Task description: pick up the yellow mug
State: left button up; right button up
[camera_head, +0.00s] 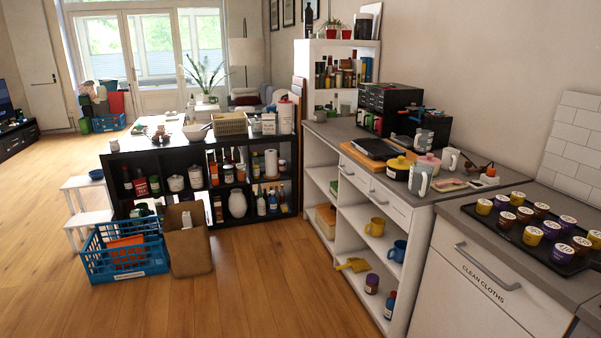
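A yellow mug (375,227) stands on the middle shelf of the white open cabinet, in the right half of the camera_head view. A blue mug (397,251) stands on the same shelf, to its right and nearer to me. The cabinet's side and counter leave the yellow mug in plain view from here. Neither my left nor my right gripper shows in this view.
The white cabinet (400,212) has a counter crowded with pots and mugs. A yellow dustpan-like item (352,265) lies on its lower shelf. A blue crate (125,252) and a brown bin (188,245) stand left. Wooden floor (270,290) is clear in front.

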aim_at(374, 228)
jog(key=i+j+z, duration=0.1)
jog(key=i+z, duration=0.3)
jog(key=i+j+z, duration=0.2)
jog(key=i+z, duration=0.25)
jog(key=i+j+z, duration=0.25)
jog(key=z, duration=0.15)
jog(key=i+j+z, duration=0.25)
jog(key=j+z, duration=0.15)
jog(key=j, duration=0.1)
